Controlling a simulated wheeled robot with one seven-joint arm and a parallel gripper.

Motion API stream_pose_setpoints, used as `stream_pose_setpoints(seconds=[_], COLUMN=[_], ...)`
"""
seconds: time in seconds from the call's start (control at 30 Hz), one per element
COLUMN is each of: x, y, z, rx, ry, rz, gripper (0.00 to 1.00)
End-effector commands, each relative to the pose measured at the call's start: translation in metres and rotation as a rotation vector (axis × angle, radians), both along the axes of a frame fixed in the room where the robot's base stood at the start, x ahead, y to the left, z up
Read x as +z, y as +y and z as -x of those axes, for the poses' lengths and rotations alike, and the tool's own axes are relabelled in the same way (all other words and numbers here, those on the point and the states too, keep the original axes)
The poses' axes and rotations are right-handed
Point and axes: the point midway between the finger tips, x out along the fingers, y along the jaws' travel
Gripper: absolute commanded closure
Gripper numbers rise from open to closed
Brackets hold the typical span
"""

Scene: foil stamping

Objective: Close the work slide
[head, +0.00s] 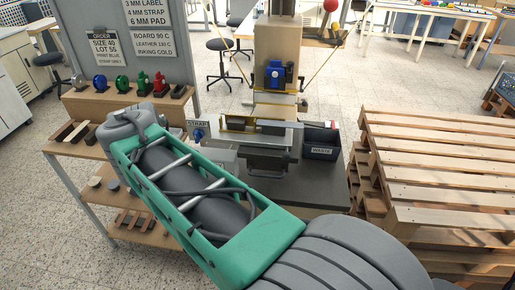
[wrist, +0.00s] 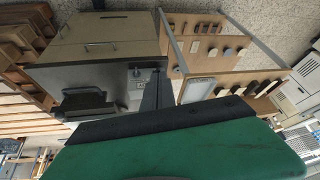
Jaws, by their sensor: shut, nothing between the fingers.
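The work slide (head: 268,140) is a flat silver plate at the foot of the press (head: 274,75) in the head view. It lies in front of the press column and appears to project towards me, with a dark block (head: 268,161) at its front. My arm crosses in front of its lower left. In the wrist view, my gripper's dark fingers (wrist: 156,88) look shut and empty, pointing towards the bench near a small label. I cannot tell whether they touch anything.
Wooden pallets (head: 435,165) are stacked at the right. A shelf unit (head: 150,228) with small parts stands at the left. Tiled floor (head: 30,190) is open at far left.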

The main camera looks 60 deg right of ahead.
Motion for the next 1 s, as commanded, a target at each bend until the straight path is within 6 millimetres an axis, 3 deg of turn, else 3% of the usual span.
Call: stream_pose_setpoints(seconds=[0.03,0.1,0.2,0.23,0.3,0.4,0.8,1.0], x=[-0.012,-0.004,0.005,0.008,0.012,0.013,-0.044,-0.059], y=[-0.059,-0.133,-0.206,-0.219,-0.237,-0.246,-0.288,-0.300], z=[0.006,0.031,0.079,0.093,0.114,0.126,0.139,0.141], rx=[-0.303,-0.744,-1.251,-1.362,-1.532,-1.613,-1.609,-1.606], ry=[-0.050,-0.152,-0.298,-0.334,-0.394,-0.425,-0.420,-0.423], rz=[0.005,0.023,0.063,0.076,0.096,0.108,0.106,0.106], gripper=[1.00,1.00,1.00,1.00,1.00,1.00,1.00,1.00])
